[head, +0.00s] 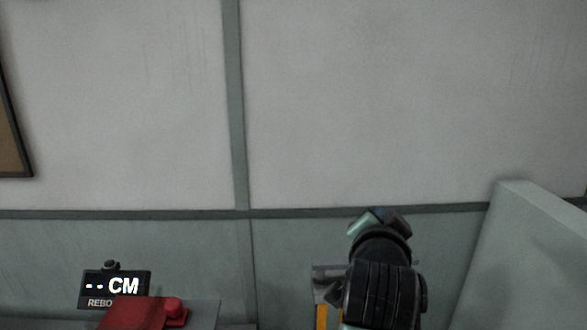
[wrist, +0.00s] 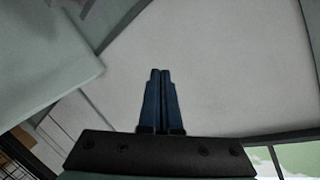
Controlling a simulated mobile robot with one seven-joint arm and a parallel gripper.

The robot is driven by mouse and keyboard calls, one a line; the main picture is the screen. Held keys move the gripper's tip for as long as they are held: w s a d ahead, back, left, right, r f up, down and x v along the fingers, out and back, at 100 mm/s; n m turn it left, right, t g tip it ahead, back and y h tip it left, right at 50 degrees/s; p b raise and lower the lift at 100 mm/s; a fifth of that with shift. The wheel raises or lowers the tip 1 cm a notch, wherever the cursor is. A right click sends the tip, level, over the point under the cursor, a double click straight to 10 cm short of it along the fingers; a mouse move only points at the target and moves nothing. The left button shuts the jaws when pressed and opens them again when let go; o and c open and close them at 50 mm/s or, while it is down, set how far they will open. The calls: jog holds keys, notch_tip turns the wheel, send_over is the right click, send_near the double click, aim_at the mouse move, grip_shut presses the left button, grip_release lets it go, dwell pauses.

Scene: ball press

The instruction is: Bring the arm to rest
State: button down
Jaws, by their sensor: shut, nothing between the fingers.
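My gripper (wrist: 160,75) shows in the wrist view with its two blue fingers pressed together and nothing between them. Beyond the fingertips is only pale wall. In the head view my dark arm rises at the lower right, in front of the wall, and its fingers cannot be made out clearly there.
A pale green panel (head: 530,265) stands at the right. A brown framed board (head: 12,130) hangs at the left edge. The wall's middle is bare.

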jog(key=s+a+r+n+t+y, duration=0.1)
jog(key=s+a+r+n+t, duration=0.25)
jog(key=r, duration=0.55)
jog(key=s+a+r+n+t, duration=0.2)
jog(key=s+a+r+t, duration=0.25)
jog(key=r, duration=0.35)
jog(key=s+a+r+n+t+y, duration=0.1)
jog(key=s+a+r+n+t, duration=0.1)
jog(key=s+r, duration=0.3)
jog(key=s+a+r+n+t+y, duration=0.2)
jog(key=s+a+r+n, duration=0.1)
jog(key=s, duration=0.6)
notch_tip(320, 180, up, 3)
jog(key=shift+a+f+n+t+y, duration=0.15)
jog(key=shift+a+n+t+y, duration=0.2)
jog(key=shift+a, duration=0.35)
jog(key=shift+f, duration=0.1)
